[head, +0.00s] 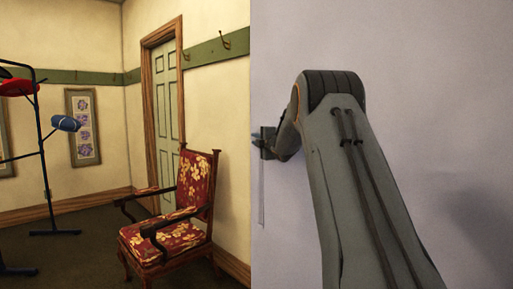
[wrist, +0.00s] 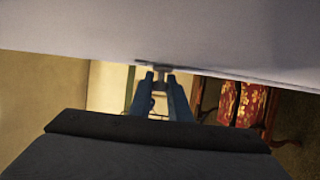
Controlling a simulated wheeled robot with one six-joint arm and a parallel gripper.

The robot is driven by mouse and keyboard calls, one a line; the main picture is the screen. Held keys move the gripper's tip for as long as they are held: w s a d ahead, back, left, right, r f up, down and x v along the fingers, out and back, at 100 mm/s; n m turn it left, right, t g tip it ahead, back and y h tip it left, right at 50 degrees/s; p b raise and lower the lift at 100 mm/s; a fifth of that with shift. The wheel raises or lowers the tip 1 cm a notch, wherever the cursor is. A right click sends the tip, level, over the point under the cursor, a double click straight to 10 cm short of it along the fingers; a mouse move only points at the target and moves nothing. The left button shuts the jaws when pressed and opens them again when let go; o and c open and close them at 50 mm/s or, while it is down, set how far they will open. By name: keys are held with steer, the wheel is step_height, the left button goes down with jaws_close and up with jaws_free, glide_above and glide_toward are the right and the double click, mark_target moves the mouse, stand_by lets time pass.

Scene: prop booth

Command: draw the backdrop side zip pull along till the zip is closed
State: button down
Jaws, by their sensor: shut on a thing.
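The backdrop (head: 430,60) is a large pale grey-lavender sheet filling the right half of the head view; it also spans the top of the wrist view (wrist: 160,30). My gripper (head: 259,142) is at the backdrop's left edge, about mid-height in the head view. In the wrist view my gripper (wrist: 160,80) has its two blue fingers shut on a small grey piece, the zip pull (wrist: 161,71), against the backdrop's edge. A thin pale strip (head: 262,195), seemingly part of the zip, runs straight down below my gripper. The zip's teeth are too small to make out.
A red floral armchair (head: 180,225) stands left of the backdrop, with a green panelled door (head: 163,110) behind it. A dark stand (head: 45,160) holding hats is at far left. Dark floor between stand and chair is clear.

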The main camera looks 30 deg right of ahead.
steer(key=shift+r, duration=0.25)
steer(key=c, duration=1.7)
jaws_free()
steer(key=shift+w+f, duration=0.1)
steer(key=shift+o, duration=0.2)
steer(key=s+b, duration=0.1)
steer(key=s, duration=0.6)
steer(key=shift+s+a+b, duration=0.2)
steer(key=shift+s+b, duration=0.15)
steer(key=shift+b, duration=0.05)
